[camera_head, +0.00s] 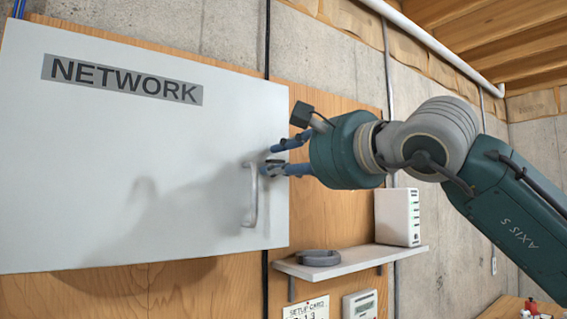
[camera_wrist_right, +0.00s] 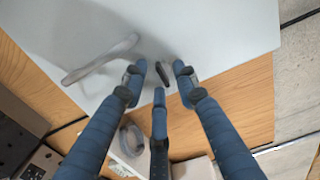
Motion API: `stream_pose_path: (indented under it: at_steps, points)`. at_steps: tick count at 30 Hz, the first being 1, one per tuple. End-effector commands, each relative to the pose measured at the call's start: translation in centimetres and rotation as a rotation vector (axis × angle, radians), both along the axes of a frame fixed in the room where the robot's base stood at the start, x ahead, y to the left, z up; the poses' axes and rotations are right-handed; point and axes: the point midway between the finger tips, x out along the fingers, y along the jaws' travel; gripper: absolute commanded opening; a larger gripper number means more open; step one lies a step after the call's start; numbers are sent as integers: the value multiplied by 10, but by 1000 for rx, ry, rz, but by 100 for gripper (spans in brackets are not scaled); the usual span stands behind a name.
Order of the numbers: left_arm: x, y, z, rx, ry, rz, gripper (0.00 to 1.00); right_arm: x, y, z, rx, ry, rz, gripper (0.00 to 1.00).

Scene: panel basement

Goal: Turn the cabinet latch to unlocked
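The white cabinet (camera_head: 120,160) carries a grey NETWORK label (camera_head: 122,80); its door face also fills the upper part of the wrist view (camera_wrist_right: 215,35). A pale bar handle (camera_head: 251,195) is fixed near the door's right edge; it also shows in the wrist view (camera_wrist_right: 100,60). A small dark latch (camera_wrist_right: 152,72) sits by the door edge, between the fingertips in the wrist view. Its exact angle is hard to tell. My right gripper (camera_head: 274,158) has blue fingers, spread apart around the latch; I cannot tell whether they touch it. My left gripper is not in view.
A small shelf (camera_head: 345,262) below right holds a white router-like box (camera_head: 397,217) and a dark coil (camera_head: 318,257). A setup card (camera_head: 307,309) and a small meter (camera_head: 360,304) sit beneath it. A wooden backing board surrounds the cabinet.

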Motion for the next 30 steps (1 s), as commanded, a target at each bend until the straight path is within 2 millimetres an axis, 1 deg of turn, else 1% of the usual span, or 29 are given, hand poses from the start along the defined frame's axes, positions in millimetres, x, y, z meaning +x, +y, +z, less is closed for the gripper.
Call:
stream_pose_path:
  at_steps: [7,11,14,21,24,30]
  points:
    - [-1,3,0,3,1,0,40,0,-1,0,1,1,-1,29]
    - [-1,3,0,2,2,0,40,-8,-7,1,1,0,-2,29]
    - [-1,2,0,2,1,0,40,-22,-17,1,1,-2,-1,29]
    - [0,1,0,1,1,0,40,-64,-48,1,1,-2,-3,29]
    - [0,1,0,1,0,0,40,-78,-58,1,0,-2,-2,29]
    - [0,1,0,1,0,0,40,-95,-69,0,0,-1,0,29]
